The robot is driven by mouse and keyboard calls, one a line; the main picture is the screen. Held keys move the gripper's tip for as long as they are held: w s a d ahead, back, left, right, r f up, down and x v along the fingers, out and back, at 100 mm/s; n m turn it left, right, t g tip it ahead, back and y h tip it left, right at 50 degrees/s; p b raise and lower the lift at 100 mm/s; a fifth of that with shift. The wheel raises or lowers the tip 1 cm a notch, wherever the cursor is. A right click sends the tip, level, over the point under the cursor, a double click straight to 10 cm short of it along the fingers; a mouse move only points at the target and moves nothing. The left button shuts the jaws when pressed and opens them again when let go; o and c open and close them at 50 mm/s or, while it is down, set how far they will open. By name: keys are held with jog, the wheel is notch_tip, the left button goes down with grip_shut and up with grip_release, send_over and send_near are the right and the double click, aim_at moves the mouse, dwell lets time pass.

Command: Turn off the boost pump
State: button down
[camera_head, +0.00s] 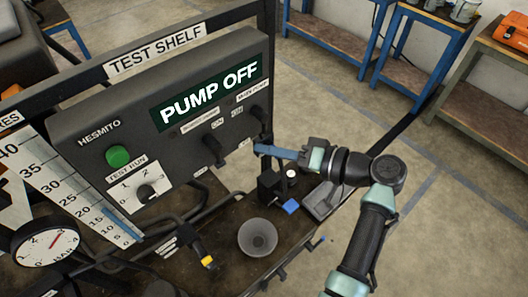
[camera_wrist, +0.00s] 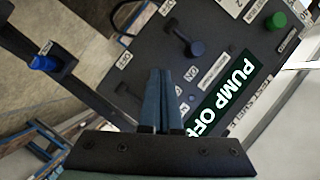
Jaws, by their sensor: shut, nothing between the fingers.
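The dark control panel (camera_head: 150,85) carries a display (camera_head: 210,93) reading "PUMP OFF". Below the display are two black lever switches, a left one (camera_head: 214,150) and a right one (camera_head: 261,125); both levers point downward, with ON labels above them. In the wrist view the shut fingers (camera_wrist: 166,75) point at the panel, with one lever (camera_wrist: 186,38) beyond.
A green button (camera_head: 118,156) and a TEST RUN knob (camera_head: 146,193) sit on the panel's left. A pressure gauge (camera_head: 46,243), a grey funnel (camera_head: 257,238) and pipes stand below.

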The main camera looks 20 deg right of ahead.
jog(key=b+v, duration=0.2)
jog(key=v, duration=0.5)
jog(key=shift+s, duration=0.25)
jog(key=shift+d, duration=0.15)
jog(key=shift+f, duration=0.1)
